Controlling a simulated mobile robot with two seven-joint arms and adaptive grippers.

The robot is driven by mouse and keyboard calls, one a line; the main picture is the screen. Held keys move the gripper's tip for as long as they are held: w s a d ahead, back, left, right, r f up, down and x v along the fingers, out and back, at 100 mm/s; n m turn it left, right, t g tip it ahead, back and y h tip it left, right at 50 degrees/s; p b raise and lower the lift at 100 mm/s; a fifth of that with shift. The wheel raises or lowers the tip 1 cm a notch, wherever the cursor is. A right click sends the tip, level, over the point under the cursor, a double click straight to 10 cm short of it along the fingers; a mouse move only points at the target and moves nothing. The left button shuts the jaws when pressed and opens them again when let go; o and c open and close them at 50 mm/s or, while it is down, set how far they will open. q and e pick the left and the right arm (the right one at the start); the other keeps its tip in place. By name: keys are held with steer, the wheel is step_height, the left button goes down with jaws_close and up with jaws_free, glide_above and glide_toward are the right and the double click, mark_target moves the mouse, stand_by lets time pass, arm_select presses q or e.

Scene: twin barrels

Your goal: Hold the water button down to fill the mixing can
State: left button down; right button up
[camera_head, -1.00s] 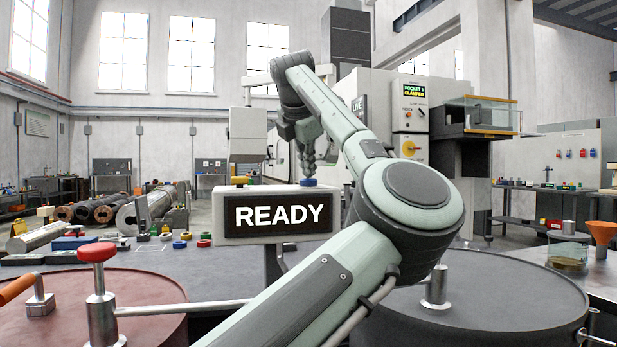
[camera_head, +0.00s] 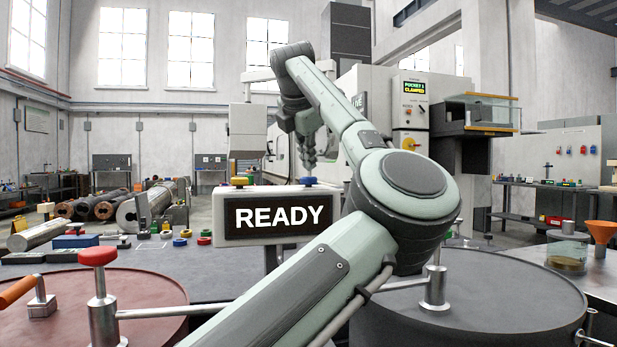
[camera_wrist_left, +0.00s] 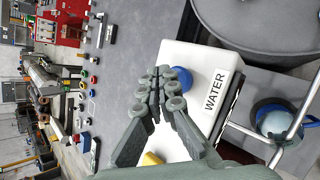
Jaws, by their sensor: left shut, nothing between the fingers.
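The blue button (camera_head: 309,181) sits on top of the white box (camera_head: 203,213) with the READY display. In the left wrist view the blue button (camera_wrist_left: 186,77) is beside the WATER label (camera_wrist_left: 215,92). My left gripper (camera_head: 309,168) points down just above the blue button, with its fingers shut and empty. In the left wrist view the gripper (camera_wrist_left: 166,82) partly covers the button; I cannot tell whether they touch. I cannot clearly identify the mixing can. A rounded blue and pale vessel (camera_wrist_left: 277,120) shows beside the box. My right gripper is out of view.
A yellow button (camera_head: 240,181) sits on the box's left end. A red barrel lid (camera_head: 150,290) stands at left and a dark barrel lid (camera_head: 500,308) at right. A glass beaker (camera_head: 567,256) and an orange funnel (camera_head: 601,233) are at far right.

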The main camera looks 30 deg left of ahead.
arm_select(q)
steer(key=shift+r+p, duration=1.9)
steer(key=shift+r, duration=0.7)
steer(key=shift+f, duration=0.1)
